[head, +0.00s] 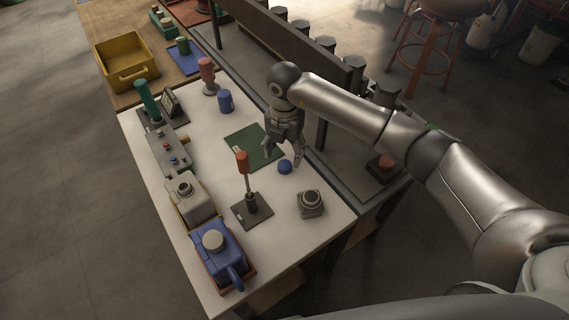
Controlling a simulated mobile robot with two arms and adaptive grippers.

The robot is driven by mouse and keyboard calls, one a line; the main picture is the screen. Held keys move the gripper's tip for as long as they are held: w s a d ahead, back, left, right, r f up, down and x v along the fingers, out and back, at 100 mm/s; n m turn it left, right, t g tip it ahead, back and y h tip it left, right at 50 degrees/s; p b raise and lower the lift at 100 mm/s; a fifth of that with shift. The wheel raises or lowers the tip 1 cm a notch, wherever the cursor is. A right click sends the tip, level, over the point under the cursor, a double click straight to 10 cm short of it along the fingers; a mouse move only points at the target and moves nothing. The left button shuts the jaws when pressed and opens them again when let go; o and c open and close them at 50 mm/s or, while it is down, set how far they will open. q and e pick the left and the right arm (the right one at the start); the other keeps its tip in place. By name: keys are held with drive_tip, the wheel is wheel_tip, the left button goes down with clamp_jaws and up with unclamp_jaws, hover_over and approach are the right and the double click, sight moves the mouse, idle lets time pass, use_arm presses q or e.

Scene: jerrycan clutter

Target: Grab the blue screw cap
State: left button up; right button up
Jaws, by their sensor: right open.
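The blue screw cap (285,167) is a small round cap lying on the white table, just off the lower right corner of the green mat. My right gripper (283,156) is above and just behind it, fingers pointing down and spread, with nothing between them. I cannot tell the exact height of the fingertips above the cap. My left gripper is not in view.
A red-topped lever (246,177) on a dark base stands left of the cap. A grey square fitting (311,203) sits in front. A blue jerrycan (217,258) and a pale jerrycan (188,199) stand at left. A blue cylinder (225,101) stands behind.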

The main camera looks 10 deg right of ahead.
sight(285, 165)
wheel_tip(285, 165, down, 5)
drive_tip(key=shift+s+r+p, duration=0.15)
drive_tip(key=shift+r+p, duration=0.05)
drive_tip(key=shift+p, duration=0.45)
drive_tip(key=shift+f, duration=0.3)
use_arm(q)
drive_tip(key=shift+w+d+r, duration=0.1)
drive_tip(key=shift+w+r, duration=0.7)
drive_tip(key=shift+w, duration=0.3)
use_arm(e)
drive_tip(key=shift+a, duration=0.1)
drive_tip(key=shift+c, duration=0.3)
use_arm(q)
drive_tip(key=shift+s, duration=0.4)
use_arm(e)
drive_tip(key=c, duration=0.8)
drive_tip(key=shift+r, duration=0.1)
drive_tip(key=shift+c, duration=0.2)
